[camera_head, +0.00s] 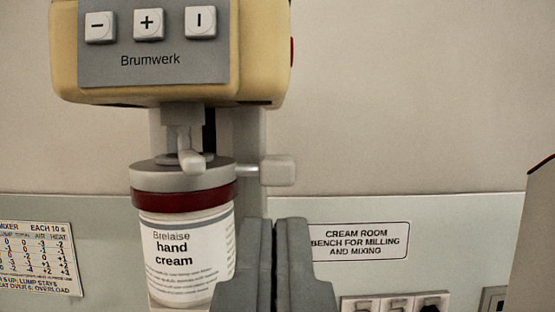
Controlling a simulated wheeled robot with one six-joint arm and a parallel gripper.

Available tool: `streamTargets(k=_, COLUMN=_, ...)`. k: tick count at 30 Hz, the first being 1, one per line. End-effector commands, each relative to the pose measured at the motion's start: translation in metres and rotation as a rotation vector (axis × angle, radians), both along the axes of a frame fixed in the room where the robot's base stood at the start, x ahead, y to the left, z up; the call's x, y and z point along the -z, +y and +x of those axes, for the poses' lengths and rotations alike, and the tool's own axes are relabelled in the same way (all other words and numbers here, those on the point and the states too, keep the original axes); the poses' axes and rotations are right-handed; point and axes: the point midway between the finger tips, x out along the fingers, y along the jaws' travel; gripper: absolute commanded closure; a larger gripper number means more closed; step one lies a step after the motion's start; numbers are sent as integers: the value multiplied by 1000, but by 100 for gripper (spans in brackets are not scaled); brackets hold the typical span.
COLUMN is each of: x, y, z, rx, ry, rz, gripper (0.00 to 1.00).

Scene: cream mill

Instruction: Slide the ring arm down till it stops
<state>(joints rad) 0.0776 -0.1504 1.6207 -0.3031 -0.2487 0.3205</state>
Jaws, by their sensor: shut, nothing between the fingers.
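The ring arm shows as a grey ring (217,180) at the top of the hand cream jar (185,250), above a dark red band. A stub with a pale block-shaped knob (278,171) sticks out to the right at the ring's height. A spindle comes down from the head to the ring, with a short pale lever in front. My gripper (275,222) is shut and empty, lower right of the jar in the picture, its tips below the knob and apart from it.
The head's panel has three buttons (148,24). A column stands behind the jar. A bench sign (358,241), a table of numbers (38,258) and a row of switches (395,304) are at the back. A grey body (535,250) stands at the far right.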

Motion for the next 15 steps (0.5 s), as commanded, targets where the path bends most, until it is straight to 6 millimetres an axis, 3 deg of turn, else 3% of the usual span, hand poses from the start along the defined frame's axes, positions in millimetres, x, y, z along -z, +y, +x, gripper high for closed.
streamTargets(k=15, x=-22, y=0, z=65, rx=0, ry=1, rz=-1, gripper=100)
